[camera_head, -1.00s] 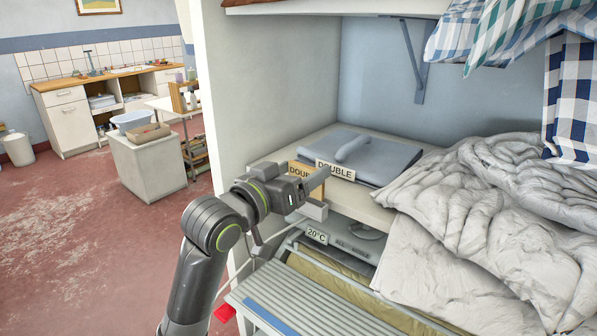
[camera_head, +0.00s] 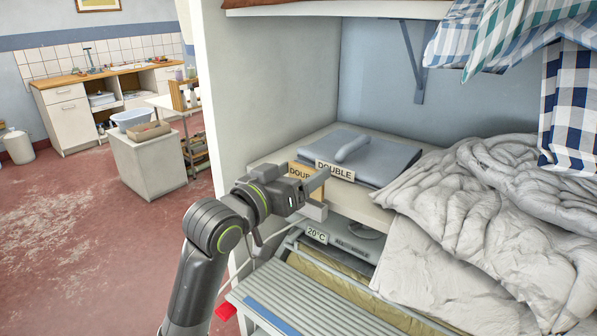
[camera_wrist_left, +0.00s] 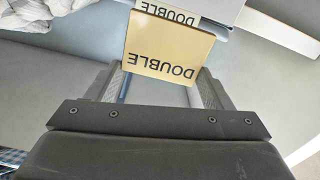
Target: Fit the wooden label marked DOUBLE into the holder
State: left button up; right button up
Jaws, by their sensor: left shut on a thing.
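The wooden label (camera_head: 299,171), tan with black DOUBLE lettering, is held upright at the shelf's front left. In the left wrist view the wooden label (camera_wrist_left: 165,50) is gripped between the fingers of my left gripper (camera_wrist_left: 160,88), its lettering upside down in that picture. My left gripper (camera_head: 317,193) is shut on it and hides part of it in the head view. A white plate marked DOUBLE (camera_head: 336,170) stands just right of the label, in front of a folded grey-blue textile. I cannot clearly make out the holder. My right gripper is not in view.
The grey-blue folded textile (camera_head: 368,155) lies on the shelf. Crumpled grey bedding (camera_head: 490,210) fills the right side. A 20°C plate (camera_head: 317,235) and a slatted grey surface (camera_head: 300,305) are below. A white side wall (camera_head: 270,90) stands left of the shelf.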

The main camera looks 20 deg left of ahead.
pick_arm(q)
jog(key=shift+f+b, duration=1.05)
jog(key=shift+f, duration=0.85)
jog(key=o, duration=1.3)
jog(key=shift+c, duration=0.2)
jog(key=p+v, duration=1.2)
jog(key=v, duration=0.5)
jog(key=shift+s+p, duration=0.15)
jog(key=shift+p, duration=0.2)
jog(key=shift+a, duration=0.1)
